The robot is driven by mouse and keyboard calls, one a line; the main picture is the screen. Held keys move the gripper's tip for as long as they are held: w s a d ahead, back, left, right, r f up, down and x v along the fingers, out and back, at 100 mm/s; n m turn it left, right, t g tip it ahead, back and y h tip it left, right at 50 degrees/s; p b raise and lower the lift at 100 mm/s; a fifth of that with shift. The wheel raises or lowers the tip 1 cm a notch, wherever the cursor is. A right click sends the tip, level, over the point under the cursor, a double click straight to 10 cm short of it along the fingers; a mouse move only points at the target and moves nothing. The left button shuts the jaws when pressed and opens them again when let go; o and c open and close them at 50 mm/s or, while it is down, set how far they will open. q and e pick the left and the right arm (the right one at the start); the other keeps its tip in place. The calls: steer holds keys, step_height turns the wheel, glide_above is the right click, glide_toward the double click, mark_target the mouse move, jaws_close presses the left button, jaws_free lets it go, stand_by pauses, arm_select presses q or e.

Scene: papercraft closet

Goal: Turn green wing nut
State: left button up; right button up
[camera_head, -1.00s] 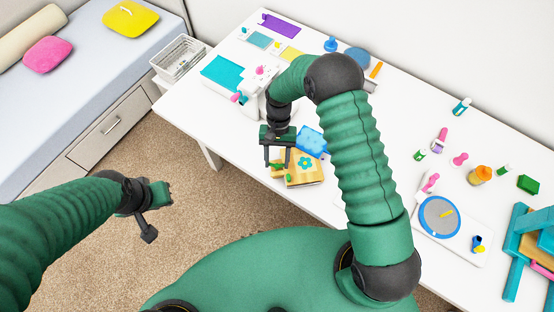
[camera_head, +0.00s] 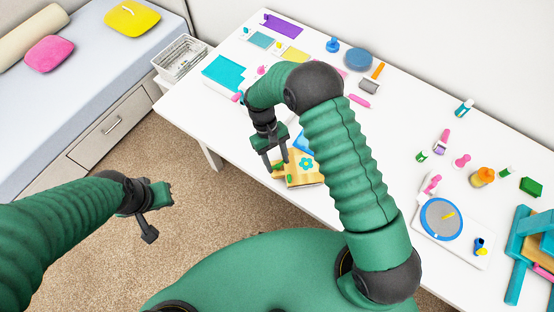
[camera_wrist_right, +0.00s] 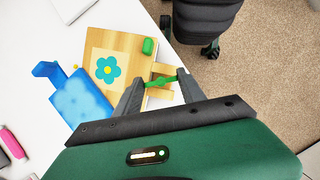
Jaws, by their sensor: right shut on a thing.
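The green wing nut (camera_wrist_right: 160,82) sits at the edge of a light wooden board (camera_wrist_right: 124,44) with a teal flower, in the right wrist view. My right gripper (camera_wrist_right: 161,78) has one finger on each side of it and is shut on its wings. In the head view the right gripper (camera_head: 276,164) points down at the left side of the board (camera_head: 308,180); the nut is hard to make out there. My left gripper (camera_head: 154,212) hangs over the carpet, away from the table; its jaw opening is unclear.
A blue object (camera_wrist_right: 80,98) lies beside the board. Pink, purple and teal items lie around the white table (camera_head: 400,120). A dark chair (camera_wrist_right: 208,18) stands past the table's edge.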

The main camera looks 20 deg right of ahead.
steer(key=shift+a+n+t+h, duration=0.1)
steer(key=shift+n+t+h, duration=0.25)
steer(key=shift+n, duration=0.8)
steer(key=shift+a+n+t+h, duration=0.15)
steer(key=shift+n+h, duration=0.3)
steer(key=shift+n, duration=1.5)
steer(key=o, duration=1.4)
steer(key=shift+c, duration=0.2)
steer(key=shift+h, duration=0.3)
steer(key=b+v, duration=0.1)
steer(key=v, duration=1.5)
steer(key=shift+r, duration=0.45)
steer(key=shift+c, duration=0.3)
